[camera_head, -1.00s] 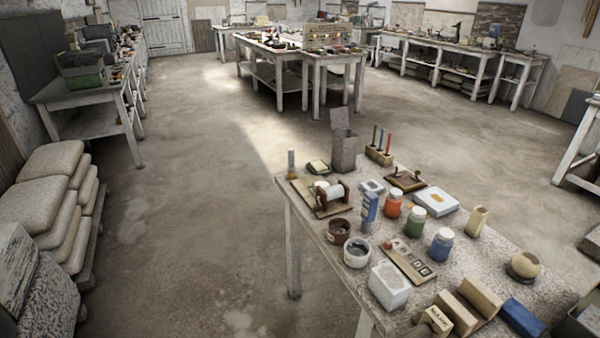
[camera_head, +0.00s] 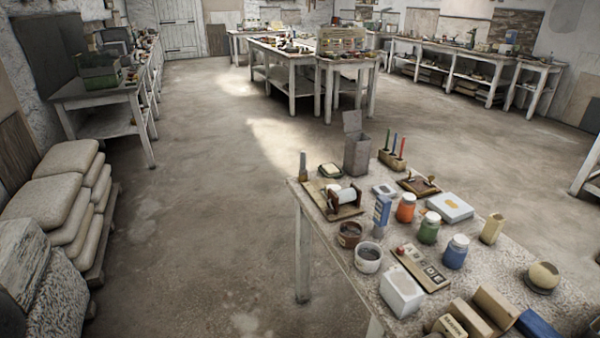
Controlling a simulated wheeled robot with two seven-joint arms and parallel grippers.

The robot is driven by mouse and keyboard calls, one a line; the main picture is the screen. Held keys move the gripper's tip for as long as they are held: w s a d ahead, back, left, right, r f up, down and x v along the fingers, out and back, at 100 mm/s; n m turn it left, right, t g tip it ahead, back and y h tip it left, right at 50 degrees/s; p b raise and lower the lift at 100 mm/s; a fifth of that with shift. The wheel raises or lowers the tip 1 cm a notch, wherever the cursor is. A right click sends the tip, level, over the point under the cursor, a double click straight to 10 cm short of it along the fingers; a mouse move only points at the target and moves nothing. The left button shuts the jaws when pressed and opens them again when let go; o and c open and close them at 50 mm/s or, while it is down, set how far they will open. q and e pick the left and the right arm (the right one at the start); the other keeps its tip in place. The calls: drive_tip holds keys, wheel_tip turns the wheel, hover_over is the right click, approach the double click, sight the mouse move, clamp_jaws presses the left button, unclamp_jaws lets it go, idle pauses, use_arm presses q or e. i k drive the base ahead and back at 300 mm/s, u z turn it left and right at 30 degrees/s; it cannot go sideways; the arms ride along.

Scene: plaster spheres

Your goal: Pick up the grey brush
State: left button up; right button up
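I cannot make out a grey brush for certain. A small upright greyish object (camera_head: 303,165) stands at the far left corner of the near worktable (camera_head: 335,238); it is too small to tell whether it is a brush. Neither of my grippers is in view.
Stacked sacks (camera_head: 62,195) lie left. The floor (camera_head: 200,230) between is clear.

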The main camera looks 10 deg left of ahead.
sight(302, 171)
drive_tip(key=u, duration=0.65)
drive_tip(key=i, duration=1.95)
drive_tip(key=z, duration=0.95)
